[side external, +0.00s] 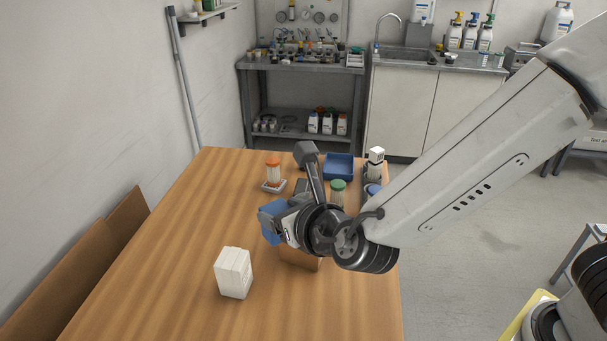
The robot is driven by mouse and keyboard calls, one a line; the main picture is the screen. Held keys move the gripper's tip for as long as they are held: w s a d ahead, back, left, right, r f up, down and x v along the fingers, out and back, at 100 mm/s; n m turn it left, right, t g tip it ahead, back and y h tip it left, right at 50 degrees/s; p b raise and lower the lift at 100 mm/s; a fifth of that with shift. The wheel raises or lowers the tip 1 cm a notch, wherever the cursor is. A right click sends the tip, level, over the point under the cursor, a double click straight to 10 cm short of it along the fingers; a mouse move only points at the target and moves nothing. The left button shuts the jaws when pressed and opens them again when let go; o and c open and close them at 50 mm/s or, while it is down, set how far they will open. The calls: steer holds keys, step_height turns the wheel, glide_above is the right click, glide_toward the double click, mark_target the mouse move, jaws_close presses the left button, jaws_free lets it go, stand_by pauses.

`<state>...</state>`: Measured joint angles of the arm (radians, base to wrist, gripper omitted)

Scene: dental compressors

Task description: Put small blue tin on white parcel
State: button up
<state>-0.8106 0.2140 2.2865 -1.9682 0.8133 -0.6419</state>
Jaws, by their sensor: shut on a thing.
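The white parcel (233,273), a blocky white item, stands on the wooden table toward the front left. My gripper (280,224) is above the table, behind and to the right of the parcel. It is shut on the small blue tin (269,226), which shows at the gripper's left end. The tin is apart from the parcel in the picture. My wrist hides part of the tin and the fingertips, so the exact grip is hard to see.
A brown box (302,260) is partly hidden below my wrist. Farther back stand an orange-capped jar (273,171), a green-capped jar (338,188), a blue tray (339,166) and a white-topped bottle (375,162). The table (160,270) is clear left of the parcel.

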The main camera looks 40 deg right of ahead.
steer(key=w+a+f, duration=0.5)
steer(key=w+f, duration=0.3)
steer(key=w, duration=0.2)
steer(key=shift+w+f, duration=0.25)
steer(key=shift+w, duration=0.05)
steer(key=shift+w+a+f, duration=0.1)
steer(key=shift+w+f, duration=0.15)
steer(key=shift+f, duration=1.6)
steer(key=shift+f, duration=0.15)
steer(key=o, duration=1.3)
